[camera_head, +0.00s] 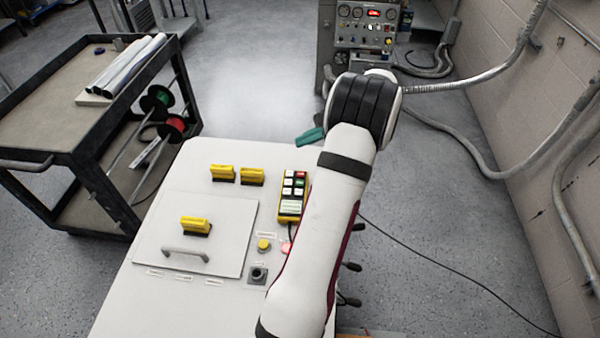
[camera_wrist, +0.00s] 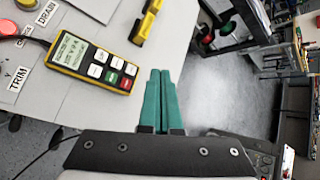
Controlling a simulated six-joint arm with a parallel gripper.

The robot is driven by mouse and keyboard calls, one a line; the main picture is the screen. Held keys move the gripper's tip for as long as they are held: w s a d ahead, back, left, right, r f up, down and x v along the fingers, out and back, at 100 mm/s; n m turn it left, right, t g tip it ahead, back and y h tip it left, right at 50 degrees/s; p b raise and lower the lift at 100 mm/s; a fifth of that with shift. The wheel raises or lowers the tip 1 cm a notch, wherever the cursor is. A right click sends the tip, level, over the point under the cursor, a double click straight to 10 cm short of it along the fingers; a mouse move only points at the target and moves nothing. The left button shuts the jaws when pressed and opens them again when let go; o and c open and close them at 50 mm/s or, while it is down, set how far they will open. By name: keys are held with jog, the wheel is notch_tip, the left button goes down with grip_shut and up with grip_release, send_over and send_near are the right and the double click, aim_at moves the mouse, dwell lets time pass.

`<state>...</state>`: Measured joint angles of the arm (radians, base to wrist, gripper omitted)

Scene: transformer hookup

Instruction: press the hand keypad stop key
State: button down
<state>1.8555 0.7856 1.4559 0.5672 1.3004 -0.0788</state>
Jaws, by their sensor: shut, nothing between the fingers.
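The hand keypad (camera_head: 292,193) is a yellow and black unit lying on the white cabinet top, just left of my arm. In the wrist view the keypad (camera_wrist: 92,62) shows a lit display and several keys. These include a red key (camera_wrist: 126,83) and a green key (camera_wrist: 117,63); their lettering is too small to read. My gripper (camera_wrist: 161,75) has teal fingers that are shut together with nothing between them. It is beside the keypad's key end, apart from it. In the head view my gripper (camera_head: 311,136) points left beyond the keypad's far end.
Yellow handles (camera_head: 222,173) stand on the cabinet top (camera_head: 170,180) left of the keypad. A yellow button (camera_head: 263,245) and a black socket (camera_head: 257,274) are nearer. A dark cart (camera_head: 60,110) stands left. A gauge panel (camera_head: 362,28) is at the back.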

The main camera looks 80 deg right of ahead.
aim_at(301, 174)
jog(key=shift+s+d, duration=0.1)
jog(key=shift+s, duration=0.05)
jog(key=shift+f, duration=4.45)
jog(key=shift+f, duration=0.4)
jog(key=shift+f, duration=0.35)
jog(key=shift+r, duration=0.8)
